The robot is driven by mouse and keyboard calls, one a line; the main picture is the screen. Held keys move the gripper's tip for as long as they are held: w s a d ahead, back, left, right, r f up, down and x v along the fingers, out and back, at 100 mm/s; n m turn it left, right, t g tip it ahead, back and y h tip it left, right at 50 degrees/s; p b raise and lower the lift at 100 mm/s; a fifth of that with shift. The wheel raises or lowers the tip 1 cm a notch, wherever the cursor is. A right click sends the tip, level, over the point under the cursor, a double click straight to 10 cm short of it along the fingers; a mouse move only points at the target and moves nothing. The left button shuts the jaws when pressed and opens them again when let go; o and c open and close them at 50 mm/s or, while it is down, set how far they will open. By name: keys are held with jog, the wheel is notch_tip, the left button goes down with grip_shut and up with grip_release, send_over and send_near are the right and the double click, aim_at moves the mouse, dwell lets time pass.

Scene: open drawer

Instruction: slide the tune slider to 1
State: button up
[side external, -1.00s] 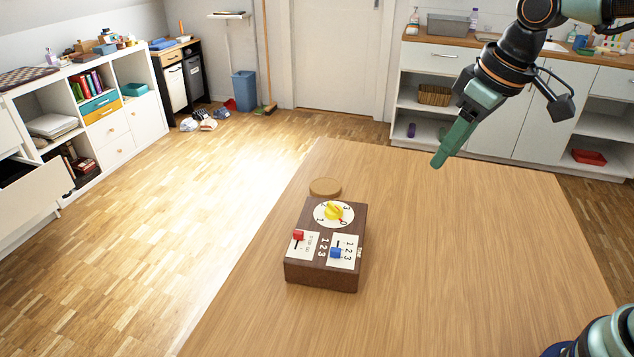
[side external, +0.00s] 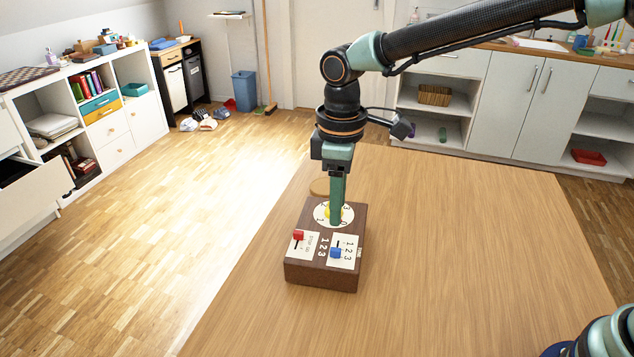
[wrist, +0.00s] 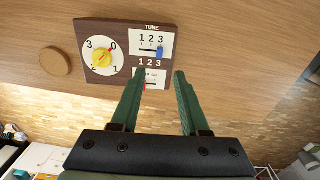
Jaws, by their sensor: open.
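A dark brown control box (side external: 322,279) stands on the table. Its tune slider is a blue knob (side external: 336,253) on a white plate; in the wrist view the blue knob (wrist: 160,52) sits under the 3, at the right end of the 1 2 3 scale. My gripper (side external: 336,222) points down over the box, its fingers overlapping the yellow dial. In the wrist view my gripper (wrist: 160,73) is open, with nothing between the fingers; the blue knob shows just beyond the tips.
A yellow dial (wrist: 102,58) on a white disc and a red slider (side external: 298,235) share the box top. The red one is partly hidden by a finger in the wrist view. A round wooden disc (wrist: 55,61) lies beside the box. The table (side external: 460,250) is otherwise clear.

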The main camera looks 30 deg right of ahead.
aim_at(335, 249)
notch_tip(335, 249, down, 10)
jog(key=shift+r, duration=0.1)
dwell(0.4)
grip_shut()
dwell(1.2)
